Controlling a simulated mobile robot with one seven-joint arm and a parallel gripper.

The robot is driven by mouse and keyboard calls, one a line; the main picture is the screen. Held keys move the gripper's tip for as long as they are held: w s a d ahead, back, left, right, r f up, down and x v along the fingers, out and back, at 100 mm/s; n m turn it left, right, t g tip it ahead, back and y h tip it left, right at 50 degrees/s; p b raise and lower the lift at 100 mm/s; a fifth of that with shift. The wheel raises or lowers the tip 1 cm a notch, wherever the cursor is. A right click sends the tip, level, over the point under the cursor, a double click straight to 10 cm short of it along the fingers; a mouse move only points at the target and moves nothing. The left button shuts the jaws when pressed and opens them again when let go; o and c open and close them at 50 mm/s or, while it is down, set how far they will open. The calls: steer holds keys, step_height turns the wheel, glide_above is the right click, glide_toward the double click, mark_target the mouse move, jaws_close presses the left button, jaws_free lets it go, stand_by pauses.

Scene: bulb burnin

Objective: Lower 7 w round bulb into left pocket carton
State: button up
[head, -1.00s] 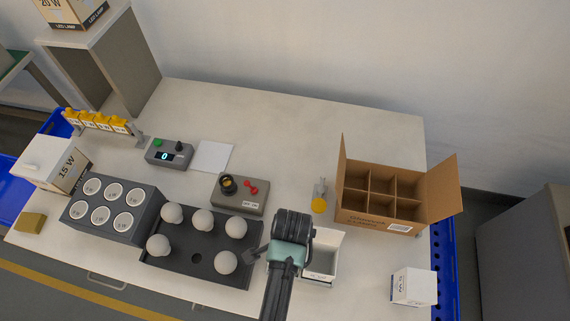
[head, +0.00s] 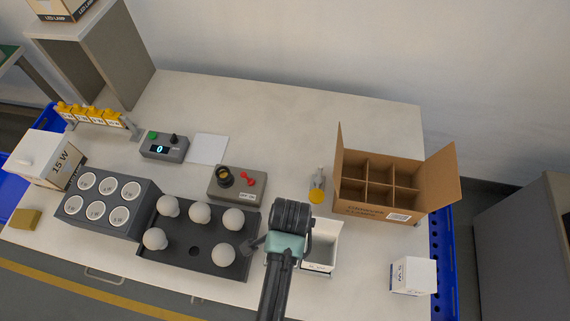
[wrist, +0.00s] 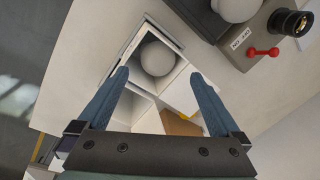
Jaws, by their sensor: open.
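A round white bulb (wrist: 157,58) sits in one pocket of the small white carton (wrist: 133,104), as the wrist view shows. This is the pocket nearer the dark bulb tray, so the left one in the head view. The other pocket looks empty. My gripper (wrist: 158,76) is open above the carton, its fingertips spread to either side of the bulb with visible gaps. In the head view the white carton (head: 325,245) is partly behind my gripper, and its left pocket and the bulb are hidden. The bulb's base and wattage marking cannot be seen.
Left of the carton, the dark tray (head: 170,250) holds several white bulbs and one empty hole. A test socket box (head: 237,184) stands behind. A divided brown carton (head: 375,206) with open flaps is at the right, a closed white box (head: 413,276) in front of it.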

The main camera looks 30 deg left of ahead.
step_height(320, 180, up, 11)
steer(key=s+d+b, duration=0.1)
steer(key=shift+f, duration=0.1)
stand_by(1.0)
